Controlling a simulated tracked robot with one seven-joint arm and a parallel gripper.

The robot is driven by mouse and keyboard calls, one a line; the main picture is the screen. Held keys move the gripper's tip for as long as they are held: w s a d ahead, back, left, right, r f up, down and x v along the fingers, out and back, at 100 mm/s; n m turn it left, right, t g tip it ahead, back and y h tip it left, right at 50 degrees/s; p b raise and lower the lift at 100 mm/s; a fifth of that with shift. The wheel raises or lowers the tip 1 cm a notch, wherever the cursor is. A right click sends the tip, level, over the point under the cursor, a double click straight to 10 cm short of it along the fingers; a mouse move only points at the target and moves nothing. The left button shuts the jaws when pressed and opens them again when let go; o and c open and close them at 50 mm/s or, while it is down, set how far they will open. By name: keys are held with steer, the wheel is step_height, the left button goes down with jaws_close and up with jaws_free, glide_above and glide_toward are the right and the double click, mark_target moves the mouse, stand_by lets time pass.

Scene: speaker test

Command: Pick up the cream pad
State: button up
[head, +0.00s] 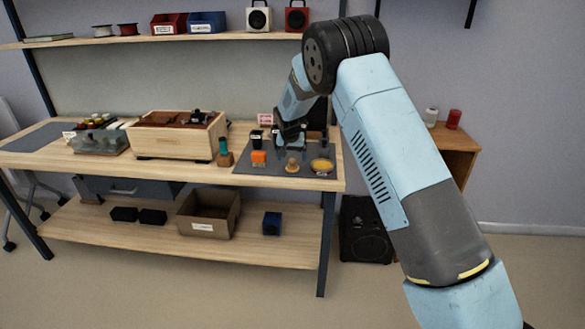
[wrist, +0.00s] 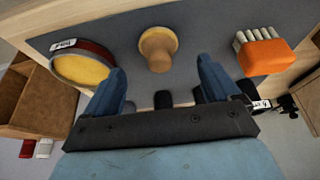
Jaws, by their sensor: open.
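The cream pad (head: 292,166), a tan-cream piece with a narrower stem and a wider round end, sits on the dark grey mat (head: 245,170) at the workbench's right end. In the wrist view the cream pad (wrist: 157,45) lies just beyond the fingertips, near the middle of the gap between them. My gripper (head: 291,139) is above the mat, behind the pad in the head view. In the wrist view my gripper (wrist: 161,68) is open with two blue fingers apart and nothing between them.
A green-topped bottle (head: 225,153) and wooden crate (head: 176,136) are farther left. A brown cabinet (head: 455,143) stands right of the bench.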

mark_target(292, 161)
steer(key=shift+x, duration=2.65)
steer(key=shift+c, duration=0.4)
steer(key=c, duration=1.2)
